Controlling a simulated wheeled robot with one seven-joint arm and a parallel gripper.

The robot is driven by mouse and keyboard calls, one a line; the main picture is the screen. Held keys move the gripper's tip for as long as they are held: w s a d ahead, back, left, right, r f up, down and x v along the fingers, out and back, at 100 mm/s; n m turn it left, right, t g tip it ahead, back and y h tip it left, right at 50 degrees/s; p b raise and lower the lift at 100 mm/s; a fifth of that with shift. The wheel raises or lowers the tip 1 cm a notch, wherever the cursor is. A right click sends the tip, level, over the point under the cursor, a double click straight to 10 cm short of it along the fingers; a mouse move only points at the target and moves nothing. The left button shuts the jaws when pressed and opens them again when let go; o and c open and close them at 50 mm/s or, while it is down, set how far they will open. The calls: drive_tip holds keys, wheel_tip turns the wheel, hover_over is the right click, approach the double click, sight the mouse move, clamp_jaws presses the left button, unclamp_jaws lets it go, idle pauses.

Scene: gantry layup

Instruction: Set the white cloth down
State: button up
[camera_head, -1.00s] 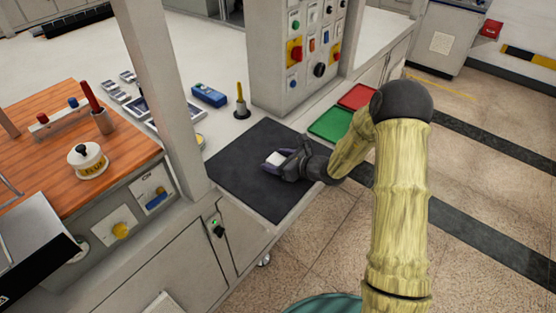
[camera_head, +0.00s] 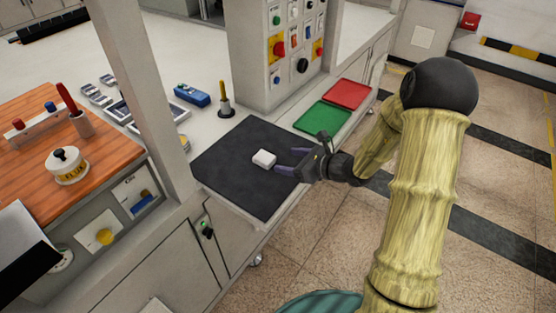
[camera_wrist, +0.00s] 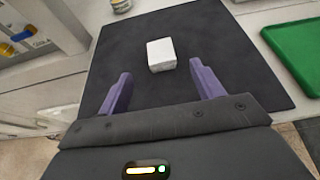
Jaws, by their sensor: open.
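The white cloth (camera_head: 264,158) is a small folded block lying on the dark mat (camera_head: 225,166) near its middle. It also shows in the wrist view (camera_wrist: 161,54), beyond the fingertips and between their lines. My gripper (camera_head: 283,162) is open and empty, just to the right of the cloth, with its purple fingers pointing at it. In the wrist view the two fingers (camera_wrist: 160,80) stand wide apart, with a gap between them and the cloth.
A green tray (camera_head: 322,117) and a red tray (camera_head: 347,93) lie behind the mat. A control panel box (camera_head: 297,60) stands at the back. A grey post (camera_head: 146,90) rises left of the mat. The mat around the cloth is clear.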

drive_tip(key=shift+s+d+r, duration=0.25)
drive_tip(key=shift+s+d, duration=0.15)
drive_tip(key=shift+d, duration=0.05)
idle(0.3)
drive_tip(key=s+a+n+g, duration=0.1)
drive_tip(key=s+n, duration=0.1)
drive_tip(key=s+a+n+g, duration=0.1)
drive_tip(key=s+n+g, duration=0.1)
drive_tip(key=s, duration=0.1)
drive_tip(key=s+n+g, duration=0.1)
drive_tip(key=s+n, duration=0.1)
drive_tip(key=shift+s+a+r+g+h, duration=0.1)
drive_tip(key=shift+s+a+g+h, duration=0.1)
drive_tip(key=shift+a+g+h, duration=0.15)
drive_tip(key=s+d+r+n+h, duration=0.2)
drive_tip(key=s+d+n+h, duration=0.3)
drive_tip(key=n, duration=0.4)
drive_tip(key=s+d+r+n+g+h, duration=0.1)
drive_tip(key=s+d+n+h, duration=0.4)
drive_tip(key=n, duration=0.5)
drive_tip(key=shift+s+r+n, duration=0.3)
drive_tip(key=shift+s+r, duration=0.05)
drive_tip(key=shift+s, duration=0.9)
